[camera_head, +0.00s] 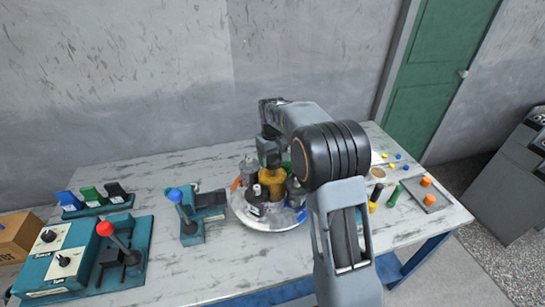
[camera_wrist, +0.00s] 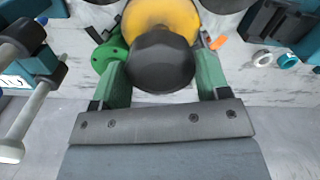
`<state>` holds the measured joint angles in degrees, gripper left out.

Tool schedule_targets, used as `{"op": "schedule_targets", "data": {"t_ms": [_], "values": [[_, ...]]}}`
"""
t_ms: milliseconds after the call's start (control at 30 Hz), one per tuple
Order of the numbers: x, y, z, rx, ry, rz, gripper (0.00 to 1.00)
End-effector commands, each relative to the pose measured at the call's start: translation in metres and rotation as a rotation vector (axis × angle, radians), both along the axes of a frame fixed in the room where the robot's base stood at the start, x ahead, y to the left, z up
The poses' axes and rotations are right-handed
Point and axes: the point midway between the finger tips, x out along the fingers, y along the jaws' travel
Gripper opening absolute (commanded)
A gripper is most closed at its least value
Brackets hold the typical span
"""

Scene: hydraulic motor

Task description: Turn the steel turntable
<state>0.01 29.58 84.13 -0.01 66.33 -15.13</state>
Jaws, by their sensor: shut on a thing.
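The steel turntable (camera_head: 268,224) is a round, shiny plate on the table, carrying several motor parts, among them a yellow cylinder (camera_head: 271,183) and a dark-topped metal piece. My gripper (camera_head: 268,163) reaches down over the middle of the turntable. In the wrist view, my gripper's green fingers (camera_wrist: 162,76) are shut on a black faceted knob (camera_wrist: 160,58), one finger at each side. The yellow cylinder (camera_wrist: 160,15) shows just beyond the knob. My arm hides part of the turntable's right side in the head view.
A lever stand with a blue knob (camera_head: 175,195) is close left of the turntable. A red-knobbed lever (camera_head: 105,229) and a teal control box (camera_head: 62,256) stand farther left. A grey plate with orange pieces (camera_head: 427,196) lies at the right. The front of the table is bare.

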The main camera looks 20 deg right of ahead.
Motion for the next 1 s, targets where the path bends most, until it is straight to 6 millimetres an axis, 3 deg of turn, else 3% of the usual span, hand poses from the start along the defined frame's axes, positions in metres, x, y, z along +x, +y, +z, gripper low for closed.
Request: {"op": "schedule_targets", "data": {"t_ms": [1000], "values": [[0.0013, -0.0007, 0.0020, -0.001, -0.004, 0.508, 0.27]]}}
